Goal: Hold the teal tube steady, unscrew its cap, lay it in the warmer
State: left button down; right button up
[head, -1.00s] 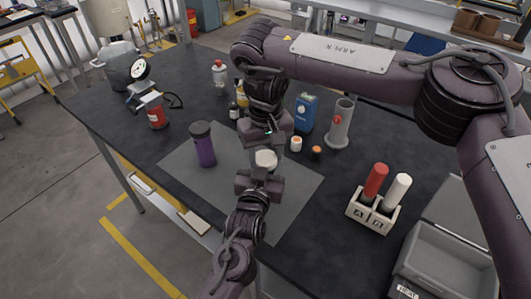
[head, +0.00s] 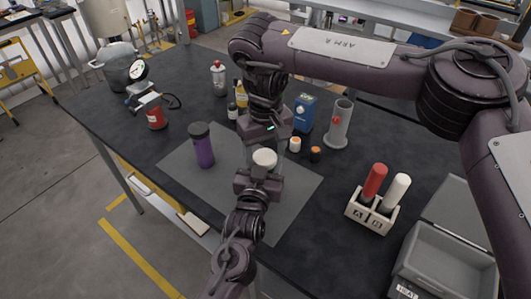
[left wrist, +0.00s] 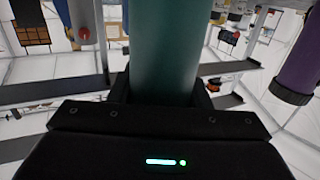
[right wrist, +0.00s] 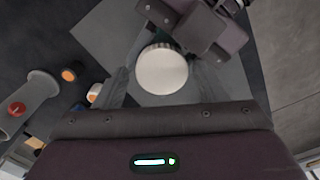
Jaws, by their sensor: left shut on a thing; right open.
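The teal tube (left wrist: 165,50) stands in my left gripper (head: 259,182), which is shut on it; the left wrist view shows its body close up. In the head view the tube's body is mostly hidden by the grippers. Its round cream cap (head: 264,158) shows at the top, just above my left gripper, and also in the right wrist view (right wrist: 162,69). My right gripper (head: 266,146) is open above the cap, with its fingers on either side of it in the right wrist view. The warmer (head: 440,283), a grey box labelled HEAT, is open at the lower right.
A purple tube (head: 203,148) stands left of my grippers on the grey mat (head: 300,190). A rack (head: 371,218) with red and white tubes stands between mat and warmer. A grey cylinder holder (head: 339,125), blue box (head: 304,112) and small bottles stand behind.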

pick_arm(q)
jog(key=shift+s+f, duration=0.1)
jog(key=shift+f, duration=0.2)
pick_arm(e)
notch_tip(320, 180, up, 4)
jog(key=shift+s+a+f, duration=0.15)
jog(key=shift+f, duration=0.05)
jog(key=shift+c, duration=0.4)
notch_tip(320, 180, up, 3)
jog(key=m, duration=0.2)
jog(key=shift+f+m, duration=0.15)
jog(key=shift+m, duration=0.45)
jog(key=shift+f, duration=3.7)
jog(key=c, duration=1)
jog(key=n, duration=0.3)
